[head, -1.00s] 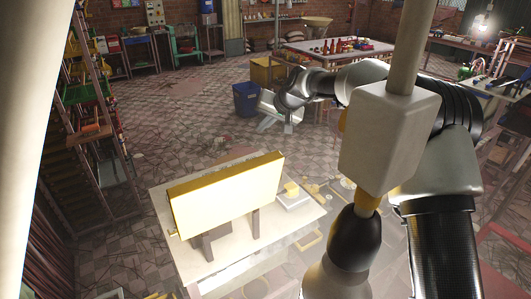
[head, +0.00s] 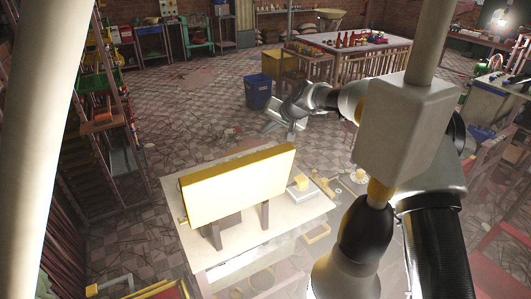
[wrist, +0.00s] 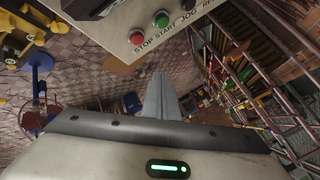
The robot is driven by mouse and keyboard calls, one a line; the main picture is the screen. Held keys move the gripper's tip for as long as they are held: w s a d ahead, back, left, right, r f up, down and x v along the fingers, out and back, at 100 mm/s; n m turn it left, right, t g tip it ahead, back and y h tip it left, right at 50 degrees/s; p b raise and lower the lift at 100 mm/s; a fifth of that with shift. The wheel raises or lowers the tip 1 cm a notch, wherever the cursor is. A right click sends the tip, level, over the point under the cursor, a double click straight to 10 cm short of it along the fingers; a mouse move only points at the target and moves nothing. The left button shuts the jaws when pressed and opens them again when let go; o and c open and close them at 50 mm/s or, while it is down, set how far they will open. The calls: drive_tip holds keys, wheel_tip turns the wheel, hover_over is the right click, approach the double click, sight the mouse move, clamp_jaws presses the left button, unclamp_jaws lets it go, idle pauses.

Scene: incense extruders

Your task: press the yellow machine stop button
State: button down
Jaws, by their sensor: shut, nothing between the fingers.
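In the wrist view, a red button (wrist: 137,38) sits beside the word STOP on a pale control panel (wrist: 115,18) at the top of the picture. A green button (wrist: 161,18) is up and right of it, near START. My gripper (wrist: 158,76) is shut and empty, its tips below the panel in the picture and apart from the red button. In the head view, a yellow box-shaped machine part (head: 238,187) stands on a pale table, and my gripper (head: 292,132) is behind it. No buttons show on the side facing the head camera.
The pale table (head: 205,252) also holds a small white box with a yellow top (head: 301,187) and small brass-coloured parts. A blue bin (head: 258,92) stands behind on the tiled floor. A shelf rack (head: 100,120) is at the left. Open floor lies left of the table.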

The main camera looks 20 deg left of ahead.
wheel_tip(320, 180, down, 6)
drive_tip(key=b, duration=0.3)
drive_tip(key=shift+b, duration=0.35)
drive_tip(key=shift+f, duration=0.1)
idle(1.5)
drive_tip(key=shift+f+b, duration=0.35)
drive_tip(key=shift+b, duration=0.1)
drive_tip(key=shift+f+b, duration=0.45)
drive_tip(key=shift+f, duration=0.1)
idle(0.7)
drive_tip(key=shift+r, duration=0.1)
drive_tip(key=shift+r+p, duration=0.35)
drive_tip(key=shift+r, duration=0.5)
wheel_tip(320, 180, up, 5)
drive_tip(key=p, duration=0.2)
drive_tip(key=shift+p, duration=0.3)
